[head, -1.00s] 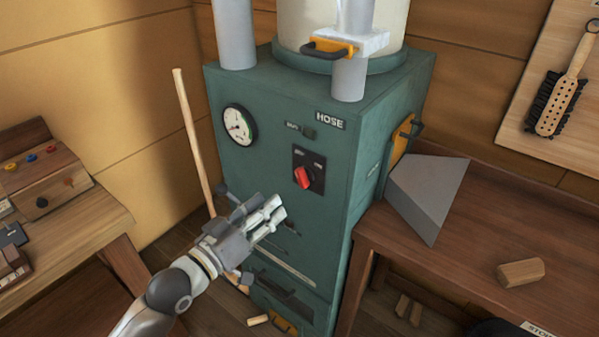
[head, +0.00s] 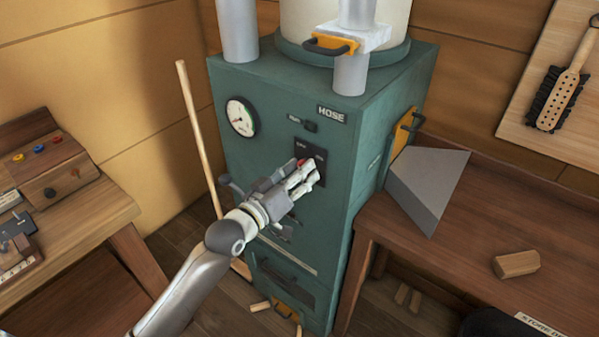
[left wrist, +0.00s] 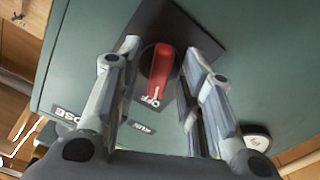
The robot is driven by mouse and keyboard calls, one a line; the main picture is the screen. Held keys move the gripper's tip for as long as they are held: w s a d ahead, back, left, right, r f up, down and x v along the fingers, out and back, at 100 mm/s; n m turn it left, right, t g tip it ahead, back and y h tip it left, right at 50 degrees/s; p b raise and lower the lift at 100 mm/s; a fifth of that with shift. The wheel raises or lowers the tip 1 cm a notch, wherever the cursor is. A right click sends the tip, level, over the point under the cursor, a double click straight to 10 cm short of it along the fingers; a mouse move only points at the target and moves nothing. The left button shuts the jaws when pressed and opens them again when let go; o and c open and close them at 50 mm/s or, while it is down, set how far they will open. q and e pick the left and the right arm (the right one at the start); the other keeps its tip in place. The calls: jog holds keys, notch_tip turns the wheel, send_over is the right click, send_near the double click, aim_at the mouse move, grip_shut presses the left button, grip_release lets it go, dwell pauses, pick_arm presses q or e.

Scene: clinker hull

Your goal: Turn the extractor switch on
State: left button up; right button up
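The extractor switch is a red rotary knob (left wrist: 163,72) on a black square plate (left wrist: 185,40), set in the front of a green cabinet (head: 260,85). In the left wrist view the knob's white-marked end lies by lettering that looks like OFF. My left gripper (head: 303,174) is at the plate, and its fingers hide most of the knob in the head view. In the left wrist view the open fingers (left wrist: 163,58) stand on either side of the knob, with visible gaps. Contact with the plate cannot be told. My right gripper is not in view.
A gauge (head: 241,117) and a HOSE label (head: 332,115) are on the cabinet front. A lever knob (head: 225,180) sticks out left of my gripper. A wooden pole (head: 197,135) leans at the left. A workbench (head: 450,240) with a grey wedge (head: 425,187) stands right.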

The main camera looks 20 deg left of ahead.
pick_arm(q)
jog(key=shift+c, duration=0.2)
grip_shut()
jog(key=shift+m, duration=0.3)
jog(key=shift+m+p, duration=1.9)
jog(key=shift+m, duration=3.7)
